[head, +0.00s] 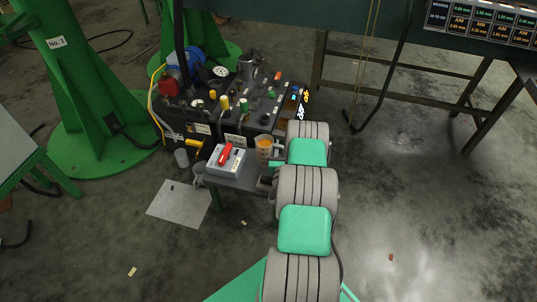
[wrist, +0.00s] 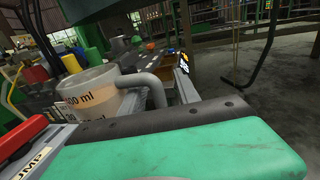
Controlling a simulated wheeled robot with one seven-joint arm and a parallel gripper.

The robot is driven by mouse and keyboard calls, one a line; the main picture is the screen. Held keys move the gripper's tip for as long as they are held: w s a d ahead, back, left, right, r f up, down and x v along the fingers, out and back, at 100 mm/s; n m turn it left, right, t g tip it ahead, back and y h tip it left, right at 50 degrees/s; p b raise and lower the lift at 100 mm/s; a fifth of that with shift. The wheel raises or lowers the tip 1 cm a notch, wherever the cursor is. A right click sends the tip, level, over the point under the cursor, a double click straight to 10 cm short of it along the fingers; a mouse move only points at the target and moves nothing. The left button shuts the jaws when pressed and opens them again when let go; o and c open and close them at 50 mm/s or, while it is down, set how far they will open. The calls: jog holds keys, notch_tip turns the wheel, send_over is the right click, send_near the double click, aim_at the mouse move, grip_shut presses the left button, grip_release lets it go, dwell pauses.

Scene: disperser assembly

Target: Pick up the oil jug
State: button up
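The oil jug (head: 264,146), a grey measuring jug with an orange band, stands on the small dark table just left of my arm. It is large at the left of the wrist view (wrist: 88,88), upright, with "ml" markings and its handle pointing right. My gripper (head: 276,163) is beside the jug on its near side, mostly covered by my arm in the head view.
A grey box with a red part (head: 227,158) sits left of the jug. A grey cup (head: 200,171) is by the table's left edge. A cluttered dark machine (head: 235,105) stands behind. Green columns rise at left; open floor lies to the right.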

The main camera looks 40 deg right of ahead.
jog(key=shift+c, duration=0.2)
grip_shut()
dwell(1.2)
